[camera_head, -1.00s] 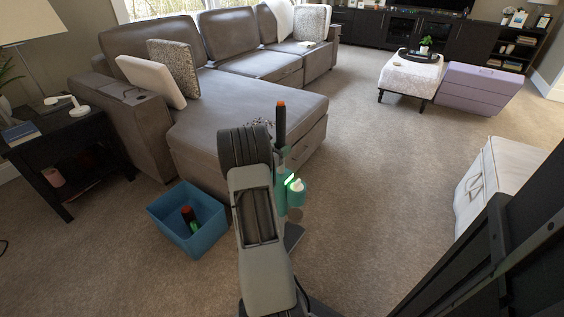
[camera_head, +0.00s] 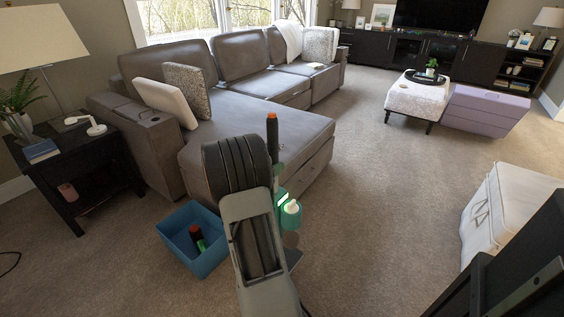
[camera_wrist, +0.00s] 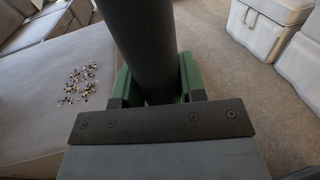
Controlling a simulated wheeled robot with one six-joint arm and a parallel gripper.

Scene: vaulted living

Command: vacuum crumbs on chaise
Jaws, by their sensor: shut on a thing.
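The grey chaise (camera_head: 262,105) is the long front section of the sofa, beyond my arm. In the wrist view, a patch of dark and light crumbs (camera_wrist: 79,84) lies on the chaise's top (camera_wrist: 45,110), left of my gripper. My gripper (camera_wrist: 158,92) has green fingers shut on a dark cylinder, which looks like part of the vacuum (camera_wrist: 142,40). In the head view, an upright dark rod with an orange tip (camera_head: 272,142) stands beside my wrist, near the chaise's front edge. My arm hides part of the chaise, and I cannot make out the crumbs there.
A blue bin (camera_head: 212,262) holding a dark, red-tipped item stands on the carpet at left. A black side table (camera_head: 95,170) with a lamp stands farther left. A white chest (camera_head: 490,225) is at right. Open carpet (camera_head: 385,190) lies between chaise and chest.

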